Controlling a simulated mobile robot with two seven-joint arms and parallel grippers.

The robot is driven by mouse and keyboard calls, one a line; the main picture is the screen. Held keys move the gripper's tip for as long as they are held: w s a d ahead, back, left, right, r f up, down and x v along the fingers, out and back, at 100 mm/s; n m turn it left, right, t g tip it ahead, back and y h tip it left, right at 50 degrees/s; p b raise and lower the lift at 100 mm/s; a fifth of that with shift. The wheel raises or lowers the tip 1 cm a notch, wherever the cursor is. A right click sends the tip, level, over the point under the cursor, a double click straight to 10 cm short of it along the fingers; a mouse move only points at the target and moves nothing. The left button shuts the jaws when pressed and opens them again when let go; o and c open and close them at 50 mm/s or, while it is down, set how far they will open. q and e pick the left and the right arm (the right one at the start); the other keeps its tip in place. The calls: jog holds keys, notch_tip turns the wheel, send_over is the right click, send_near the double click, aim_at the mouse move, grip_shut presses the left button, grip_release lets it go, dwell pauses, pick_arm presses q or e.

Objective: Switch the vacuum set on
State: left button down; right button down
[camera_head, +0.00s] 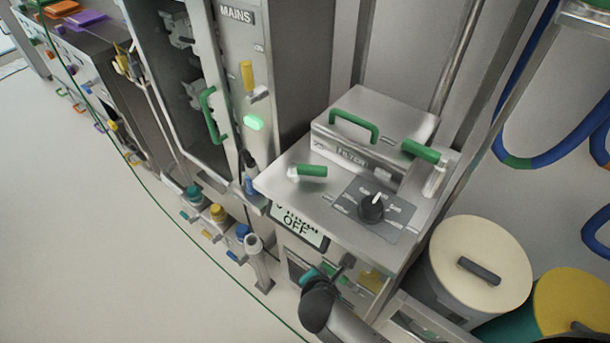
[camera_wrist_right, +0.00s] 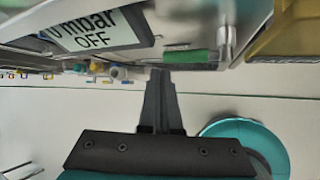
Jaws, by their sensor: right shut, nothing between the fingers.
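The vacuum set (camera_head: 275,185) is a metal unit with a filter box (camera_head: 390,105) on top. A black dial knob (camera_head: 371,208) sits on its top panel, its white mark pointing roughly toward the back. The front display (camera_head: 298,228) reads OFF; in the right wrist view the display (camera_wrist_right: 95,35) reads 0 mbar OFF. Green-handled levers (camera_head: 312,170) (camera_head: 420,150) stand on the top. My right gripper (camera_head: 346,262) is shut and empty, low at the unit's front, below the knob. In the wrist view its fingers (camera_wrist_right: 160,78) are together near a green part (camera_wrist_right: 185,56). My left gripper is not visible.
A tall cabinet marked MAINS (camera_head: 237,15) stands left of the vacuum set, with a lit green button (camera_head: 254,122). A cream-lidded drum (camera_head: 480,250) and a yellow-lidded one (camera_head: 572,300) stand at right. Blue hoses (camera_head: 550,155) hang behind. The floor (camera_head: 90,220) at left is clear.

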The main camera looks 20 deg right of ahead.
jog(key=w+a+r+n+t+h+p, duration=0.1)
jog(key=w+r+n+t, duration=0.2)
jog(key=r, duration=0.6)
jog(key=w+a+r+n+t+h+p, duration=0.1)
jog(key=w+r+n, duration=0.3)
jog(key=r, duration=0.5)
jog(key=b, duration=0.3)
send_near(314, 176)
jog(key=f, duration=0.1)
jog(key=w+f, duration=0.1)
jog(key=d+f, duration=0.1)
jog(key=shift+w+f+n, duration=0.2)
jog(key=shift+n, duration=0.2)
jog(key=w, duration=0.1)
jog(key=w+d, duration=0.1)
jog(key=w, duration=0.1)
jog(key=shift+r, duration=0.1)
jog(key=shift+w+d, duration=0.2)
jog(key=shift+w, duration=0.1)
